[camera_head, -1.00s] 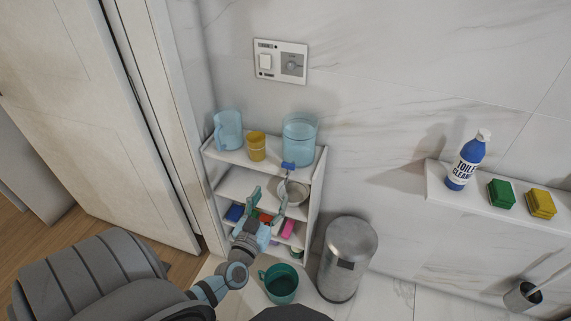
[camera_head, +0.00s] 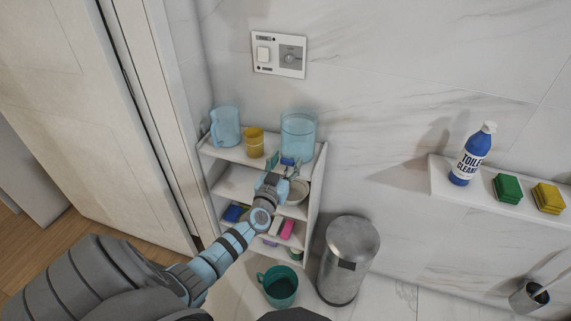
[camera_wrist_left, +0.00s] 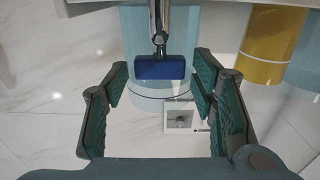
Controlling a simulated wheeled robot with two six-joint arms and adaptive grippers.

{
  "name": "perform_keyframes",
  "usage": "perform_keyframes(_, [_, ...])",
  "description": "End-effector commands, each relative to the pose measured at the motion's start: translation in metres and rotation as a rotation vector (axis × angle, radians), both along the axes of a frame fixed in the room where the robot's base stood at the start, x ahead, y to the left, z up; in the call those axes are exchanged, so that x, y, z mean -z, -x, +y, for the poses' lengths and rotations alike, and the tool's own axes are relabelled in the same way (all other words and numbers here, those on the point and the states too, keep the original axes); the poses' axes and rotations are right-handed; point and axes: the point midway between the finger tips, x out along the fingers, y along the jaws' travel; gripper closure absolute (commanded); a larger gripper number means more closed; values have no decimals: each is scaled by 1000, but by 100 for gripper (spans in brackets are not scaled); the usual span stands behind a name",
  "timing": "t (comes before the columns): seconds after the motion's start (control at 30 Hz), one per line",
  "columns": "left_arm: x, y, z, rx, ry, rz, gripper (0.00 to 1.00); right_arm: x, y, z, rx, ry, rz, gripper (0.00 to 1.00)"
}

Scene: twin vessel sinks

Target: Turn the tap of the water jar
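The water jar (camera_head: 298,131) is a clear blue cylinder on the top of the white shelf unit, at its right end. Its tap has a blue handle (camera_wrist_left: 160,67) on a metal stem (camera_wrist_left: 159,25), seen close in the left wrist view. The handle also shows in the head view (camera_head: 288,161). My left gripper (camera_wrist_left: 157,86) is open, with its green-padded fingers on either side of the blue handle. Gaps show between the handle and both fingers in the wrist view. My right gripper is not in either view.
A blue pitcher (camera_head: 226,127) and a yellow cup (camera_head: 254,142) stand left of the jar. A metal bowl (camera_head: 298,192) sits below the tap. A green mug (camera_head: 279,286) and a steel bin (camera_head: 347,262) stand on the floor.

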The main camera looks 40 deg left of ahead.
Motion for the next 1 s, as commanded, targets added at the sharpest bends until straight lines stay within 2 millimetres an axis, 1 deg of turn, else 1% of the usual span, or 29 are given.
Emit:
perform_keyframes(0.03, [0, 0, 0, 0, 0, 0, 61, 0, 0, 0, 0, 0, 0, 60])
perform_keyframes(0.2, [0, 0, 0, 0, 0, 0, 88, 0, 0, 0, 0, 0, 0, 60])
perform_keyframes(0.23, [0, 0, 0, 0, 0, 0, 92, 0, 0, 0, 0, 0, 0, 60])
perform_keyframes(0.3, [0, 0, 0, -5, 1, 1, 92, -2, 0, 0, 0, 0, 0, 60])
perform_keyframes(0.37, [-2, 0, 0, -26, 4, 1, 92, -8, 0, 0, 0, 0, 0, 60])
perform_keyframes(0.47, [-7, -1, -1, -105, 8, 4, 92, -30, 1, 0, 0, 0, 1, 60])
perform_keyframes(0.5, [-8, -1, -3, -154, 9, 3, 92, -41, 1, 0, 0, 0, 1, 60])
perform_keyframes(0.6, [-6, -3, -5, -282, 8, 2, 92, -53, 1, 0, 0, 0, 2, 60])
perform_keyframes(0.7, [-2, -4, -6, -394, 5, -1, 92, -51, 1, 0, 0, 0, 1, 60])
perform_keyframes(0.8, [0, -4, -7, -459, 2, -1, 92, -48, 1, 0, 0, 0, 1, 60])
perform_keyframes(1.0, [0, -4, -7, -472, 1, -1, 92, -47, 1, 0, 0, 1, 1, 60])
